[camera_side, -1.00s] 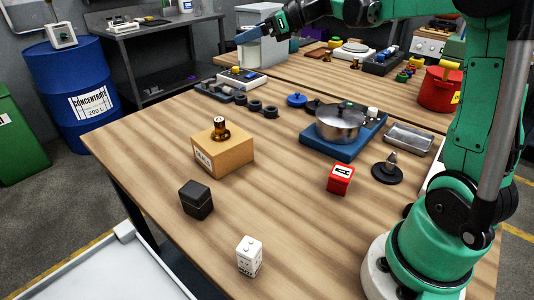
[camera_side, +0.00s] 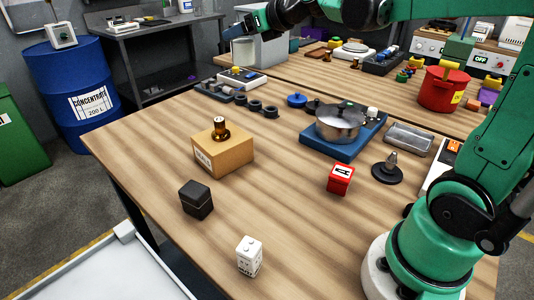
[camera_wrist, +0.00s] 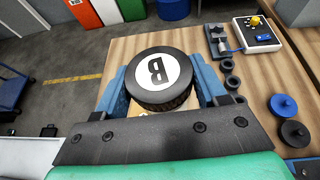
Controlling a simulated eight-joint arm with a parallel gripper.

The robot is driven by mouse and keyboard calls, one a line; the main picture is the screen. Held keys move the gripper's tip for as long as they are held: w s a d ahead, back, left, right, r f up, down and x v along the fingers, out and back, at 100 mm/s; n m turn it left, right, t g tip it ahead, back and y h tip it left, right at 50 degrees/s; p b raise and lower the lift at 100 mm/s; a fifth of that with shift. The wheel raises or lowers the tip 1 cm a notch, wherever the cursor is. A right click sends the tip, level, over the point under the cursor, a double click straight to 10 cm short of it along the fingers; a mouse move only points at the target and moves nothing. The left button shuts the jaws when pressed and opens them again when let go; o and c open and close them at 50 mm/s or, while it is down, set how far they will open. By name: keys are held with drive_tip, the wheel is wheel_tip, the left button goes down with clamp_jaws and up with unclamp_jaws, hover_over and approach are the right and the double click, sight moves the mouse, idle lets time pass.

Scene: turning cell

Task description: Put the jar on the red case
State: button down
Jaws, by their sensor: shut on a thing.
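A round jar (camera_wrist: 160,80) with a ribbed black lid and a white disc marked "B" shows in the wrist view between the two blue fingers of my gripper (camera_wrist: 166,88). My gripper is shut on it. In the side view my gripper (camera_side: 236,32) is high at the top left of centre, above the far part of the table, and the jar is not clearly seen there. The red case (camera_side: 340,179) is a small red box with a white label marked "A" on top. It stands on the table right of centre, well apart from my gripper.
A cardboard box (camera_side: 226,156) with an amber bottle (camera_side: 220,130) on it stands left of the case. A steel pot (camera_side: 340,124) on a blue board (camera_side: 321,146) lies behind the case, a black stand (camera_side: 387,172) to its right. The table between box and case is clear.

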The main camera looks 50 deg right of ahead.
drive_tip(key=w+d+f+m+h, duration=0.3)
drive_tip(key=d, duration=0.7)
drive_tip(key=shift+d+f, duration=0.15)
drive_tip(key=shift+f, duration=9.5)
drive_tip(key=shift+c, duration=0.3)
unclamp_jaws()
drive_tip(key=shift+f, duration=0.15)
